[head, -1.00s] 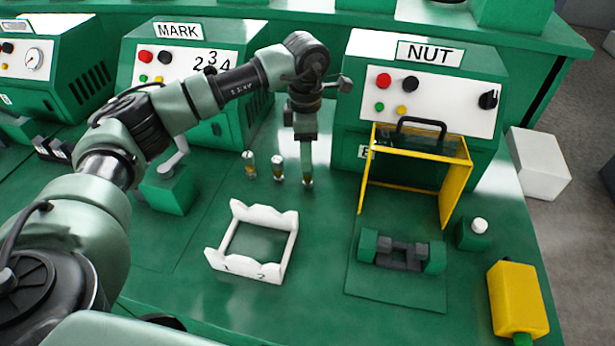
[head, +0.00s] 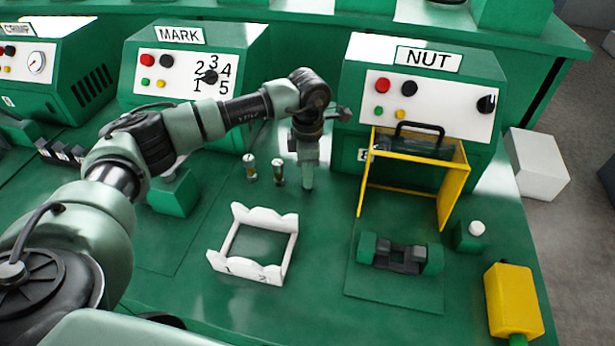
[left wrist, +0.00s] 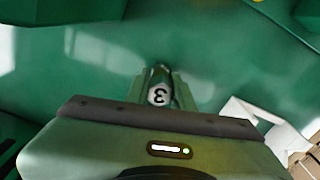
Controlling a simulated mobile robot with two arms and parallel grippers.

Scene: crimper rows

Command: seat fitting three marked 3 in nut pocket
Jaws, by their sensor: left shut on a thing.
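The fitting marked 3 (left wrist: 160,92) is between the fingers of my left gripper (left wrist: 160,90) in the left wrist view, its number facing the camera. In the head view my left gripper (head: 307,182) points down, low over the bench, and hides that fitting. It is shut on it. The nut station (head: 428,95) stands to its right, with a yellow-framed guard (head: 452,190) in front. Before the guard, a fixture (head: 400,257) has dark grey blocks between green end blocks; I cannot make out the pocket's inside. My right gripper is not in view.
Two more fittings (head: 250,167) (head: 279,172) stand just left of my left gripper. A white notched rack (head: 250,268) sits nearer on the bench. A green block with a white button (head: 472,233) and a yellow box (head: 513,300) are at the right.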

